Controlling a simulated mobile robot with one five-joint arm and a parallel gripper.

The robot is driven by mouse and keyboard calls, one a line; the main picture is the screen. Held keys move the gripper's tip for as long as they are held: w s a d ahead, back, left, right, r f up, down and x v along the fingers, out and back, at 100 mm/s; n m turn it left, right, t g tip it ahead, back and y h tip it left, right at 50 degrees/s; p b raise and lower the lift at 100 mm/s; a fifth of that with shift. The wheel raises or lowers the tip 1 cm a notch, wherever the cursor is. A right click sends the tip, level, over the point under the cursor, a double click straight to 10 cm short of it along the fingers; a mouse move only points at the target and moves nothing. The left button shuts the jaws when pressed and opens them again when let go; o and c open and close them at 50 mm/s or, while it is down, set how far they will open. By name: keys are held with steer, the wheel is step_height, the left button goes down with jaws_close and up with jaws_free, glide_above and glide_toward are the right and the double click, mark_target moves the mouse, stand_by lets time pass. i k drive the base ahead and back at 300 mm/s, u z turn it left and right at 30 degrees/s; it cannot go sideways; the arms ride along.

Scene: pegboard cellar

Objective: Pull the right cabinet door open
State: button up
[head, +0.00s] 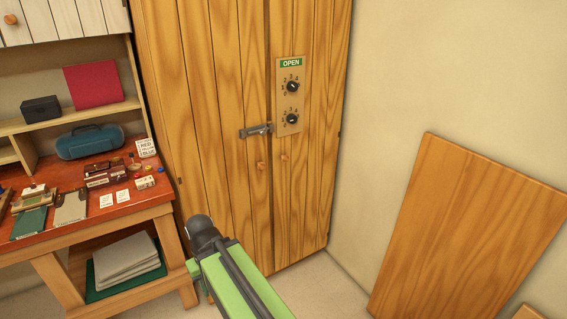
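The tall wooden cabinet has a left door (215,110) and a right door (312,170); both look shut, with a thin dark gap between them. Each door has a small round wooden knob: the left knob (261,165) and the right knob (284,157) sit on either side of the gap. A grey metal latch (257,130) lies by the gap, above the knobs. A panel with two black dials (290,100) and a green OPEN sign is on the right door. My green arm rises from the bottom in front of the cabinet's lower part; my gripper's fingers do not show.
A red-topped workbench (90,232) with several small items stands left of the cabinet, with shelves above. A large wooden board (465,225) leans on the right wall. Some pale floor (310,285) is clear in front of the cabinet.

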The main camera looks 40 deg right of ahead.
mark_target(308, 40)
steer(key=z, duration=0.05)
steer(key=i, duration=1)
steer(key=u, duration=0.1)
